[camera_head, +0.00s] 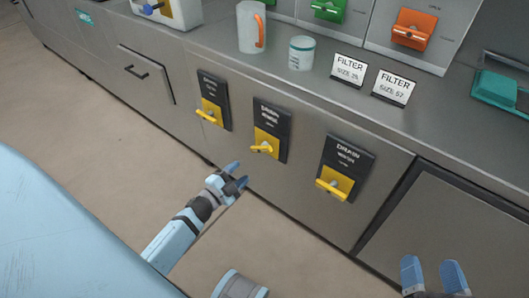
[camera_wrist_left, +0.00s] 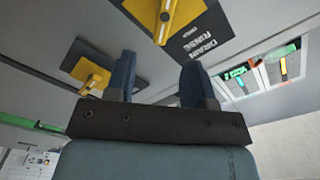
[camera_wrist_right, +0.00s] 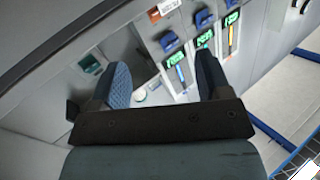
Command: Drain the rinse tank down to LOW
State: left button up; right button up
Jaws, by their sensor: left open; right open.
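The rinse drain valve is the middle of three black plates on the cabinet front, with a yellow handle (camera_head: 265,146). The plate's "DRAIN RINSE" lettering (camera_wrist_left: 204,40) and yellow handle (camera_wrist_left: 182,14) show in the left wrist view. My left gripper (camera_head: 236,176) is open and empty, below and left of that valve and apart from it. My right gripper (camera_head: 431,266) is open and empty, low at the right. Lit level gauges (camera_wrist_right: 205,60) show in the right wrist view; which belongs to the rinse tank, I cannot tell.
The wash drain valve (camera_head: 335,184) is to the right, another drain valve (camera_head: 209,113) to the left. On the counter (camera_head: 215,55) stand a grey jug (camera_head: 250,28), a white tub (camera_head: 301,53) and two filter signs (camera_head: 348,70). Floor in front is open.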

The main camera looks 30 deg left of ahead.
aim_at(259, 150)
pick_arm(q)
jog(key=w+b, duration=0.1)
jog(key=w, duration=0.3)
jog(key=w+b, duration=0.1)
jog(key=w, duration=0.4)
jog(key=w+b, duration=0.1)
jog(key=w, duration=0.4)
jog(key=shift+d, duration=0.25)
pick_arm(e)
jog(key=shift+s+a+f+n+g+y, duration=0.1)
jog(key=shift+a+f+n+g+y, duration=0.2)
jog(key=shift+f, duration=0.3)
jog(key=shift+s+a+f+n+g+y, duration=0.1)
jog(key=shift+a+f+y, duration=0.1)
jog(key=shift+a+f, duration=0.3)
jog(key=shift+d+f, duration=0.1)
jog(key=shift+d, duration=0.05)
pick_arm(q)
jog(key=shift+c, duration=0.5)
grip_shut()
pick_arm(e)
jog(key=shift+w, duration=0.1)
